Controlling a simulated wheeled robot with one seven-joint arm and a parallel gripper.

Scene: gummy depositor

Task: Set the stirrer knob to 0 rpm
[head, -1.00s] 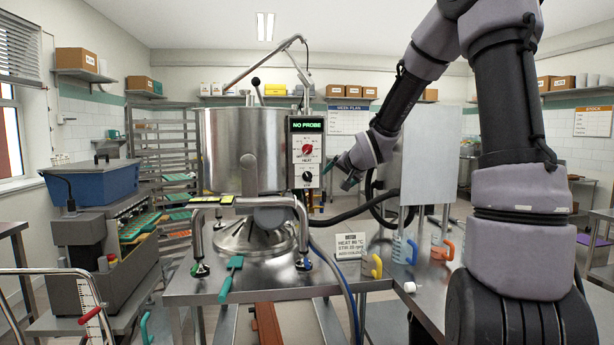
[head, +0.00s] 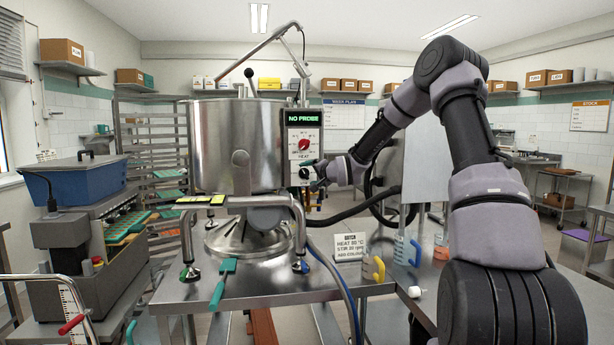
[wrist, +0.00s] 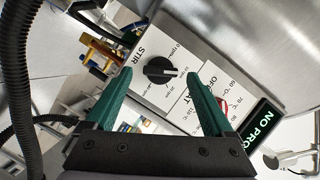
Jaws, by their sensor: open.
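The stirrer knob (wrist: 160,71) is a black round knob on the white control panel, beside the word STIR. In the wrist view its white pointer line points to the right of the picture; the small scale marks are too fine to read surely. My gripper (wrist: 158,95) is open, with a green finger on each side of the knob's line in the picture, and it looks apart from the knob. In the head view my gripper (head: 312,170) is at the lower part of the control box (head: 302,133) and partly covers the stirrer knob.
The red heat knob (head: 303,145) sits just above on the same panel, under a green NO PROBE display (head: 307,117). A steel kettle (head: 222,140) stands left. A black hose runs beneath the box.

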